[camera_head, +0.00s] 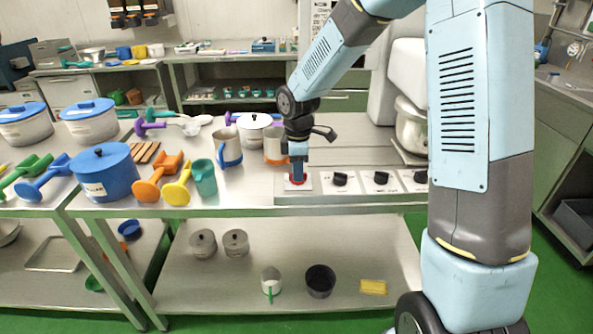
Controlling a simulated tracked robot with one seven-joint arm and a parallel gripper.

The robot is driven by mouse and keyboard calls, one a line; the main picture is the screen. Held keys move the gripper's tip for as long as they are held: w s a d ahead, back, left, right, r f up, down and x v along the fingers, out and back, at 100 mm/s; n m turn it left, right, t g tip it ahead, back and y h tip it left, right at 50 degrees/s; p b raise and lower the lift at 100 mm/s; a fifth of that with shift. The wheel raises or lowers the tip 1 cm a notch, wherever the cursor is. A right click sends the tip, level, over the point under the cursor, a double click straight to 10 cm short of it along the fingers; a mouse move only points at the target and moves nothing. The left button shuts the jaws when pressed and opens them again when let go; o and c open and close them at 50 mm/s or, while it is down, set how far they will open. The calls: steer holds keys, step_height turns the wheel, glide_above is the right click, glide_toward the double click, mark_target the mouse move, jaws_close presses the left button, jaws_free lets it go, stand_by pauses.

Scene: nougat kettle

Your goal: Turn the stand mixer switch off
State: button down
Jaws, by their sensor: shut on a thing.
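A light control panel (318,187) lies along the front edge of the steel table. It has a red switch (297,184) at its left end and three black knobs to the right, such as the nearest knob (340,179). My gripper (297,175) points straight down and is shut on the red switch, covering most of it. The white stand mixer (402,75) with its steel bowl (412,128) stands behind the panel, partly hidden by my arm. Labels on the panel are too small to read.
A white-lidded pot (254,131) and another jug (274,146) stand close behind my gripper.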

steer(key=shift+w, duration=0.1)
steer(key=c, duration=1.1)
jaws_free()
steer(key=shift+c, duration=0.2)
steer(key=shift+r, duration=0.1)
step_height(320, 180, up, 14)
steer(key=shift+f, duration=0.25)
steer(key=shift+d, duration=0.1)
